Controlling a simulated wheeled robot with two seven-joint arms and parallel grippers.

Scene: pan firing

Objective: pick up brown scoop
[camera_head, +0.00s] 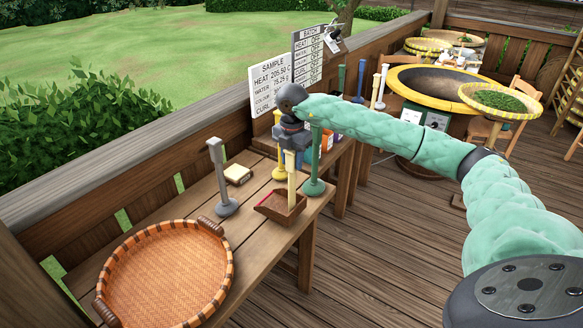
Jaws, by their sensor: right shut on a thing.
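The brown scoop (282,209) is at the right edge of the wooden bench, its cream handle standing upright. My right gripper (292,150) comes down over the handle from above and is shut on its top end. The fingertips are small and partly hidden by the gripper body. I cannot tell whether the scoop's base touches the bench or is just above it. My left gripper is not in view.
A woven tray (165,275) lies on the near bench. A grey-handled stand (222,180), a small block (238,174), and yellow (279,160) and green (314,165) upright tools stand close to the scoop. A yellow-rimmed round pan (440,85) is at the back right.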

